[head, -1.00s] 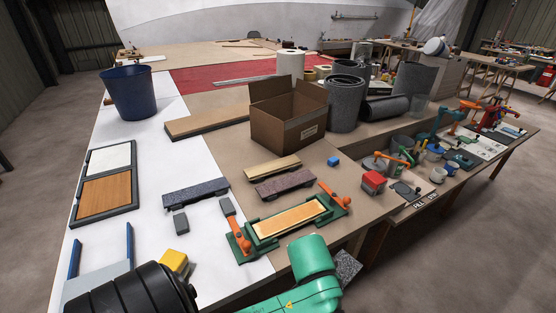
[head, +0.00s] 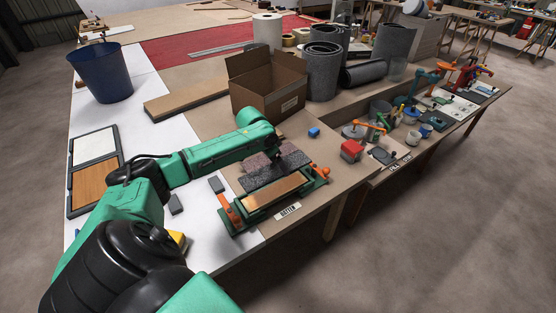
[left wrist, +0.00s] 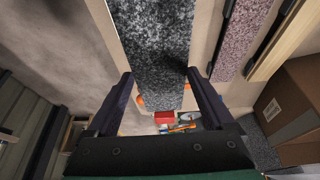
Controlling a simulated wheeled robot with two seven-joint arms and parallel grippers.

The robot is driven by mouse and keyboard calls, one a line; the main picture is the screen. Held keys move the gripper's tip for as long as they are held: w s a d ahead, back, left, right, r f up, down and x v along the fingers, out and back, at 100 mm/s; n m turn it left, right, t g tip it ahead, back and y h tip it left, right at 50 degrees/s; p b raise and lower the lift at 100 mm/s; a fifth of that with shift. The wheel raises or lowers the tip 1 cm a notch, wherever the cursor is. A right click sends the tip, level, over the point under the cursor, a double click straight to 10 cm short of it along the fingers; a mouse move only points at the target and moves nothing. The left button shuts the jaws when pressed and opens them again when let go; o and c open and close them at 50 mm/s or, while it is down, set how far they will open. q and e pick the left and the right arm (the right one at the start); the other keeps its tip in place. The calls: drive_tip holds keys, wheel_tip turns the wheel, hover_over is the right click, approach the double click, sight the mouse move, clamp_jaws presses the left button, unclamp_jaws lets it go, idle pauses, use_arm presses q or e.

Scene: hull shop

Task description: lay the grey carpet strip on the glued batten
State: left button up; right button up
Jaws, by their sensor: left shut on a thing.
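The dark grey carpet strip (head: 277,171) is in my left gripper (head: 272,151), just behind and above the batten. In the left wrist view the grey strip (left wrist: 155,45) lies between the two black fingers (left wrist: 160,74), which are shut on it. The tan batten (head: 275,190) sits in a green cradle with an orange clamp at each end; the strip covers part of its rear side. I cannot tell whether the strip touches it. Glue is not clearly distinguishable. My right gripper is not in view.
A mauve strip (head: 254,163) lies behind the grey one, partly hidden by my left arm. An open cardboard box (head: 265,90) stands behind. A grey block (head: 176,204) lies left.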

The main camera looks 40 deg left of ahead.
use_arm(q)
wheel_tip(320, 180, down, 6)
drive_tip(key=b, duration=0.7)
drive_tip(key=shift+f, duration=0.95)
drive_tip(key=shift+s+r+p, duration=0.1)
drive_tip(key=shift+r+p, duration=0.05)
drive_tip(key=shift+p, duration=0.45)
drive_tip(key=shift+a+p, duration=0.1)
drive_tip(key=shift+p, duration=0.45)
